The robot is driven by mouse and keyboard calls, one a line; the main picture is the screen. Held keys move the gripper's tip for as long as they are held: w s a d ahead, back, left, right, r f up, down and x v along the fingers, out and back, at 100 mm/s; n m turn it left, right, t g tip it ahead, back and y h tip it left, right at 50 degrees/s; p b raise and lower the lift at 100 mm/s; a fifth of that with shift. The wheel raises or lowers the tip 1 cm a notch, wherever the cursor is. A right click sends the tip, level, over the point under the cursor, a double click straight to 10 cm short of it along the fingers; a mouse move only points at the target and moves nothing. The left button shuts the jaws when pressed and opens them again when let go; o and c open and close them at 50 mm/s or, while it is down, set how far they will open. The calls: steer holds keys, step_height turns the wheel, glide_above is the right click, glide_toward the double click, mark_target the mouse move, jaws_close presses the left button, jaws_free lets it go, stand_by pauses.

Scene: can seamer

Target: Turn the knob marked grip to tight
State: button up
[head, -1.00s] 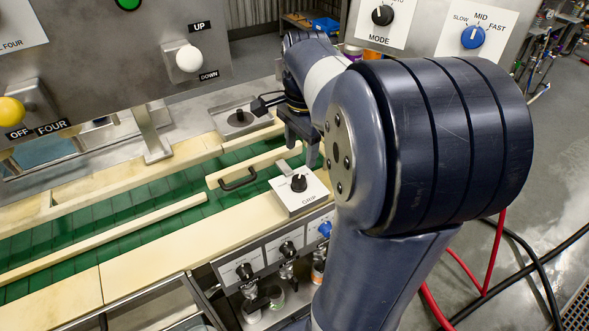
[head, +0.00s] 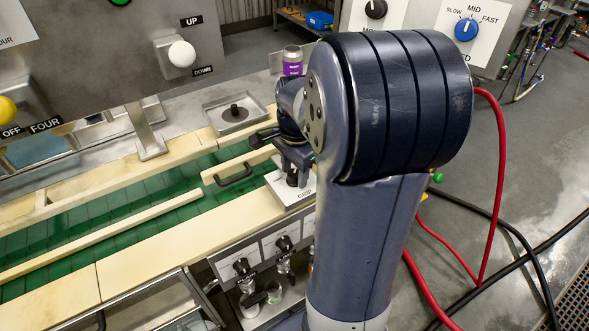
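The knob marked grip (head: 292,179) is a black knob on a small white panel (head: 287,196) labelled GRIP, beside the green conveyor. My gripper (head: 291,172) points down right over the knob, its fingers at the knob's sides. Whether the fingers touch the knob I cannot tell. The knob's pointer and most of the panel's markings are hidden behind my gripper and arm.
A guide rail with a black handle (head: 233,176) lies just left of the panel. Black valve knobs (head: 242,266) sit below on the front. A purple-labelled jar (head: 292,62) stands behind my arm. A lever with a white ball (head: 182,54) is at upper left.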

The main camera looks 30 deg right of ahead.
steer(key=c, duration=0.7)
steer(key=shift+c, duration=0.2)
steer(key=shift+n, duration=0.3)
steer(key=n, duration=0.4)
steer(key=shift+p, duration=0.3)
steer(key=n, duration=0.4)
steer(key=shift+n, duration=0.4)
steer(key=n, duration=0.4)
steer(key=shift+d+n+p, duration=0.1)
steer(key=shift+n+p, duration=0.2)
steer(key=shift+p, duration=0.1)
steer(key=shift+w+n, duration=0.1)
steer(key=shift+n, duration=1.8)
